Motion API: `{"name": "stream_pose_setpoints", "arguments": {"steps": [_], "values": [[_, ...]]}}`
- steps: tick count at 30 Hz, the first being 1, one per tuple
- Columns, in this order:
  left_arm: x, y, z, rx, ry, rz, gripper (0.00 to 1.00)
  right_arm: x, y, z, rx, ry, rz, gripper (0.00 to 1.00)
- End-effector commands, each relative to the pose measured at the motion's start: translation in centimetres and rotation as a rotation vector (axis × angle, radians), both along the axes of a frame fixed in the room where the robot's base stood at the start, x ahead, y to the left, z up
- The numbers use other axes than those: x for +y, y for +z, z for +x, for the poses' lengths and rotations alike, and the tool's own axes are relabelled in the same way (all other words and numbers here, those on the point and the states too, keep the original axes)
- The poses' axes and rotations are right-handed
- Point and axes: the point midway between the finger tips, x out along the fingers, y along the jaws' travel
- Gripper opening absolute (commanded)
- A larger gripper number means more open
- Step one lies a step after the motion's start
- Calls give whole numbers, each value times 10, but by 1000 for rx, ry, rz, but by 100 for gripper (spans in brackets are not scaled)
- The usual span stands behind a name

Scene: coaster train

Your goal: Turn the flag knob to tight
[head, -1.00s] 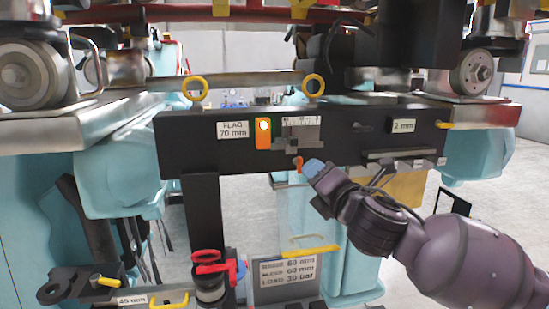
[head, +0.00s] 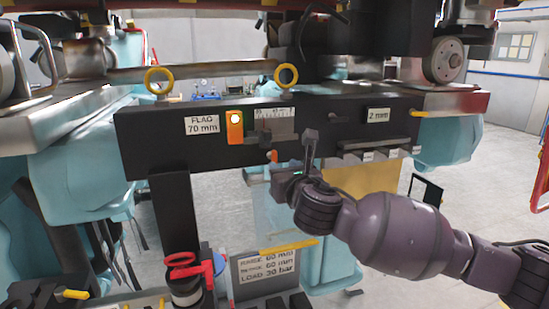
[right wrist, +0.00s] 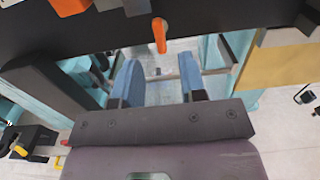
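The flag knob is a small orange lever (head: 273,156) hanging below the black bar (head: 350,143), under the pale graduated scale (head: 274,114). In the right wrist view the orange lever (right wrist: 159,35) hangs from the bar's lower edge, tilted slightly. The white FLAG 70 mm label (head: 202,124) and an orange bracket (head: 235,127) are left of the scale. My right gripper (head: 284,160) is open just below and beside the lever. In the right wrist view its blue-padded fingers (right wrist: 160,75) are apart, with the lever ahead between their lines, not gripped. My left gripper is out of view.
Two yellow rings (head: 159,80) stand along the bar's top. A 2 mm label (head: 378,115) and a dark ledge (head: 375,143) are right of my gripper. Below are a red-handled valve (head: 190,266) and a load sign (head: 263,268). A tan panel (right wrist: 285,60) hangs at right.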

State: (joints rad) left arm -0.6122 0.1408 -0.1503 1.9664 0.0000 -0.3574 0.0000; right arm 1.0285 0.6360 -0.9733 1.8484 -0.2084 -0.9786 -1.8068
Motion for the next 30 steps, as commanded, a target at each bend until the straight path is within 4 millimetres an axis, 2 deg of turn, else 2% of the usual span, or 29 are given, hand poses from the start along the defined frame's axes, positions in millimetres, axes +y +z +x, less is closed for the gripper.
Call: {"name": "stream_pose_setpoints", "arguments": {"steps": [6,15,28,29,30], "values": [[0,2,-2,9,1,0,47,10,1,31,0,-2,1,38],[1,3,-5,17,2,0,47,19,1,59,1,0,2,38],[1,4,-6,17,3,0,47,21,0,65,1,0,2,38],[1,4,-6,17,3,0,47,21,0,65,1,0,2,37],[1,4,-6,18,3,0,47,21,0,65,1,0,2,31]]}}
